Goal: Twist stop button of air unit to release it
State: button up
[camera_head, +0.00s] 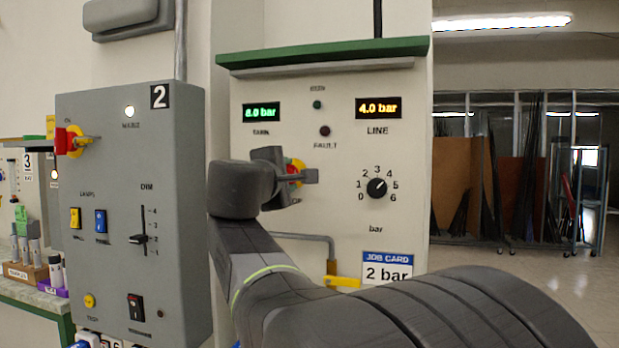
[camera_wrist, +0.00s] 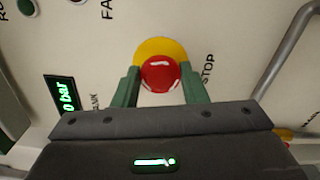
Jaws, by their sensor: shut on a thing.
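The stop button is a red mushroom cap (camera_wrist: 160,74) on a round yellow backing (camera_wrist: 160,48), with the word STOP beside it in the wrist view. In the head view the red cap (camera_head: 299,166) shows only in part behind my gripper (camera_head: 300,176). In the wrist view the green fingers of my gripper (camera_wrist: 160,90) stand on both sides of the cap and are shut on it. The air unit (camera_head: 330,110) is a pale panel with a green top. Its displays show a green TANK reading and an orange LINE reading of 4.0 bar.
A black dial (camera_head: 377,187) marked 0 to 6 bar sits right of the button. Below are a grey pipe (camera_head: 310,237), a yellow lever (camera_head: 343,281) and a job card (camera_head: 387,268) reading 2 bar. A grey control box (camera_head: 120,200) marked 2 stands close on the left.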

jog(key=shift+r, duration=0.2)
jog(key=o, duration=1)
jog(key=shift+w+f, duration=0.1)
jog(key=shift+w, duration=0.15)
jog(key=shift+s, duration=0.1)
jog(key=s+a, duration=0.1)
jog(key=s, duration=0.8)
jog(key=s+a, duration=0.1)
jog(key=s, duration=0.3)
jog(key=shift+s+a, duration=0.25)
jog(key=shift+a, duration=0.05)
jog(key=shift+w, duration=0.1)
jog(key=w+d, duration=0.1)
jog(key=w, duration=0.8)
jog(key=w+d, duration=0.1)
jog(key=w, duration=0.3)
jog(key=shift+w+d+f, duration=0.1)
jog(key=shift+w+d, duration=0.1)
jog(key=shift+d, duration=0.1)
